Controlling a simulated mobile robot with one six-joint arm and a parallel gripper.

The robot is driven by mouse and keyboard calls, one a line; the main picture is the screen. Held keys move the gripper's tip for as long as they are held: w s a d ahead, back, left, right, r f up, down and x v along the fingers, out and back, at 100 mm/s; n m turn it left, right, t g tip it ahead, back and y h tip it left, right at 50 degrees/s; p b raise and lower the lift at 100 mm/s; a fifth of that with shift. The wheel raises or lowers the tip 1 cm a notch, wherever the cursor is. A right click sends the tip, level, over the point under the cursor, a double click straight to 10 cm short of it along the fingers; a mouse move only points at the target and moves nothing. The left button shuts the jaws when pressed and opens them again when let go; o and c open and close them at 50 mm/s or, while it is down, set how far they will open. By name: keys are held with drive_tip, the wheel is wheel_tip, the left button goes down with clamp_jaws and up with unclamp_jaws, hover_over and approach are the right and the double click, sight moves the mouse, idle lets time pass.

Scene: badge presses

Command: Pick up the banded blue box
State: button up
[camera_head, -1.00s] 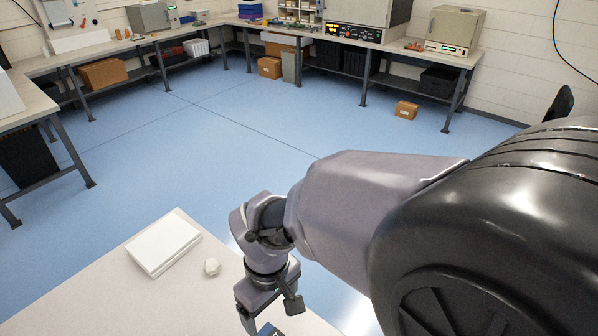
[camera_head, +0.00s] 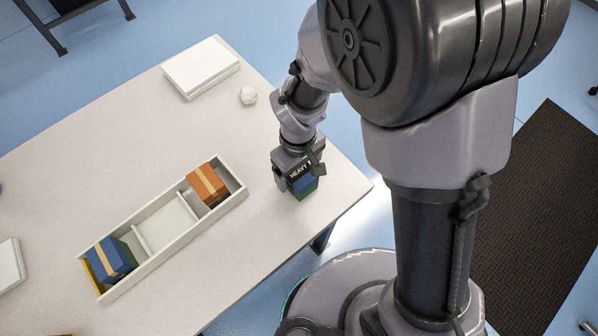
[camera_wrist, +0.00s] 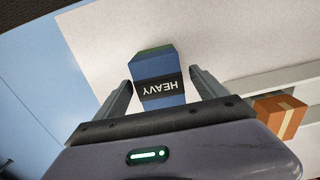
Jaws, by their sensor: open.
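A blue box with a black band reading "HEAVY" (camera_wrist: 158,88) stands between the fingers of my gripper (camera_wrist: 161,78) in the wrist view. A green part shows at its far end. My gripper is open, with a gap visible beside the box on both sides. In the head view the same box (camera_head: 304,184) is at the table's right end, partly hidden under my gripper (camera_head: 296,178). Another blue box, with a tan strip (camera_head: 109,259), sits in the left compartment of a white tray (camera_head: 172,249).
An orange box with a tan strip (camera_head: 207,184) sits in the tray's right compartment; the middle one is empty. A white slab (camera_head: 201,68) and a small pale lump (camera_head: 248,95) lie farther back on the table (camera_head: 120,150). The tabletop between tray and slab is clear.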

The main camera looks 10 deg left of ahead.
clamp_jaws()
idle(0.3)
